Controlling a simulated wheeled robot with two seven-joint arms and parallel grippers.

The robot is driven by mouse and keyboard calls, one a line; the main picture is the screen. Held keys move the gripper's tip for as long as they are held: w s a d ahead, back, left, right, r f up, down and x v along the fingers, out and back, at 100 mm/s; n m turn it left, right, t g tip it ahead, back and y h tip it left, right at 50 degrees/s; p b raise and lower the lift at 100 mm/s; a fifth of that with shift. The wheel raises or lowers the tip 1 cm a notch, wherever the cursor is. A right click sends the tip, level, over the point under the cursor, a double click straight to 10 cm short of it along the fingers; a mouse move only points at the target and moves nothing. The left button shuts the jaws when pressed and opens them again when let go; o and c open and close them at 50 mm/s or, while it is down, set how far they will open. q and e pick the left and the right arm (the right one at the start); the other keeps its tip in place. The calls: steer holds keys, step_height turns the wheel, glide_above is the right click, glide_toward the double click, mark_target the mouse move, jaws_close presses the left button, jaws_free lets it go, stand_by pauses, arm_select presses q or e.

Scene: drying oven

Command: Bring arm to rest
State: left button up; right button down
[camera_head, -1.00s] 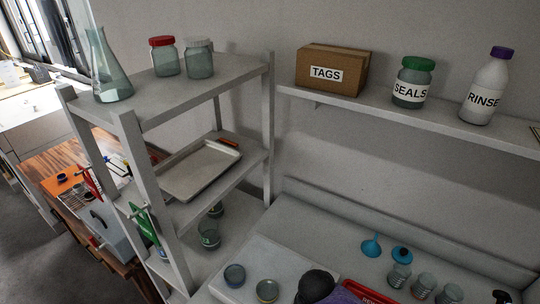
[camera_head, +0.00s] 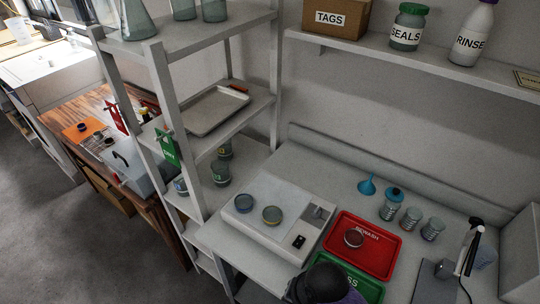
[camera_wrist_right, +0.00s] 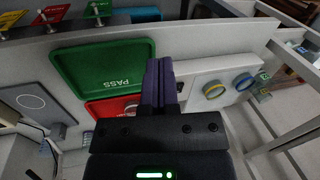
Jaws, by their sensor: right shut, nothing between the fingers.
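My right gripper (camera_wrist_right: 160,68) is shut and empty in the right wrist view, its two purple fingers side by side. In that view it overlaps the green PASS tray (camera_wrist_right: 105,62) and the red tray (camera_wrist_right: 107,108) below. In the head view a dark rounded part of my right arm and a bit of purple show at the bottom, in front of the green tray (camera_head: 345,279), partly hiding it. The fingertips are not clear there. My left gripper is not in view.
The red REWASH tray (camera_head: 388,248) holds a small round dish (camera_head: 353,238). Left of it is a white device (camera_head: 262,240) with two dishes. A shelf rack (camera_head: 166,100) rises at left; a black stand (camera_head: 470,250) is at right.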

steer(key=s+d+r+n+t+h, duration=0.2)
steer(key=s+d+r+n, duration=0.55)
steer(key=d, duration=0.25)
step_height(320, 180, down, 27)
steer(key=s+g+b, duration=0.1)
steer(key=b, duration=0.9)
steer(key=s+d+f+b, duration=0.1)
steer(key=s+f+b, duration=0.4)
steer(key=f, duration=0.6)
steer(key=s+d+f+g+b, duration=0.1)
steer(key=s+f+b, duration=0.4)
steer(key=s+f, duration=0.5)
steer(key=shift+d+f+g, duration=0.3)
steer(key=shift+d+f, duration=0.2)
steer(key=shift+f, duration=0.05)
